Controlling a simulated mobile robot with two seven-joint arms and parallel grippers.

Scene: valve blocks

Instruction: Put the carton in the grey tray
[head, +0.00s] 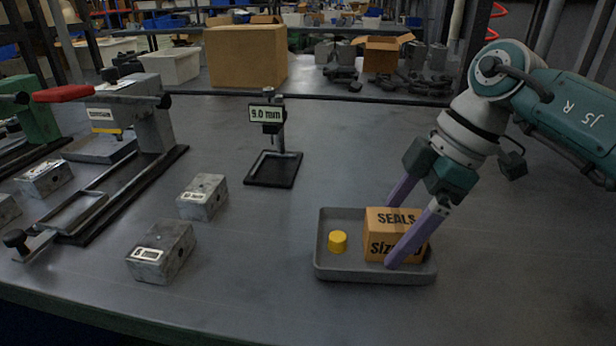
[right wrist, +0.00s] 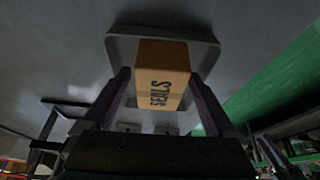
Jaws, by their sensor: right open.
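The orange-brown carton (head: 381,240), marked SEALS, sits in the right part of the grey tray (head: 332,272) on the bench. My right gripper (head: 390,235) comes down from the upper right with its purple fingers on either side of the carton. It is open, and one finger crosses the carton's front in the head view. In the right wrist view the carton (right wrist: 161,75) lies between the spread fingers, with the tray (right wrist: 122,50) behind it. A yellow cap (head: 338,241) stands in the tray's left part. My left gripper is not in view.
A gauge stand reading 9.0 mm (head: 268,115) stands at mid-bench. Several grey metal blocks (head: 162,252) lie at the left, near a clamp fixture with a red handle (head: 62,93). A large cardboard box (head: 248,57) is at the back. The bench between gauge and tray is clear.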

